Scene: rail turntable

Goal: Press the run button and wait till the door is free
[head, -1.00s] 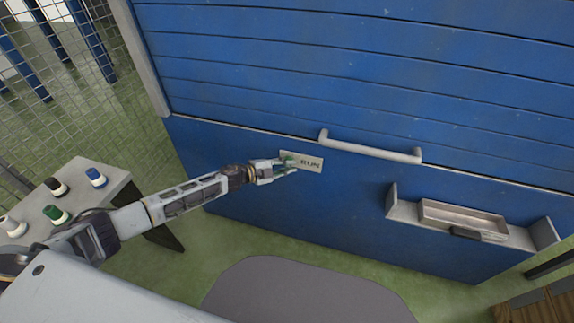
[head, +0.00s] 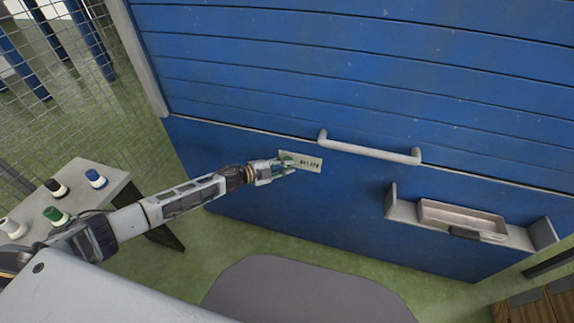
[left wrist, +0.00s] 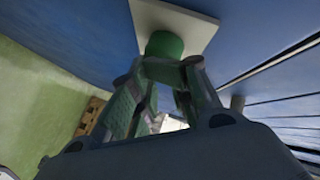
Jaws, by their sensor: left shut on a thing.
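A green button (left wrist: 165,44) stands out from a pale plate (left wrist: 205,22) in the left wrist view. In the head view the plate (head: 311,164) sits on the blue front, with small dark lettering I cannot read surely. My left gripper (head: 288,164) is at the plate, its fingers shut on the green button; they partly hide it. The blue slatted door (head: 350,75) is down, with a pale bar handle (head: 370,150) right of the plate. My right gripper is not in view.
A shelf bracket (head: 542,233) holding a shallow tray (head: 460,212) is on the blue front at right. A small table (head: 100,178) with several coloured, white-collared pieces stands at left, before a mesh fence (head: 110,120). A grey mat (head: 300,290) lies on the green floor.

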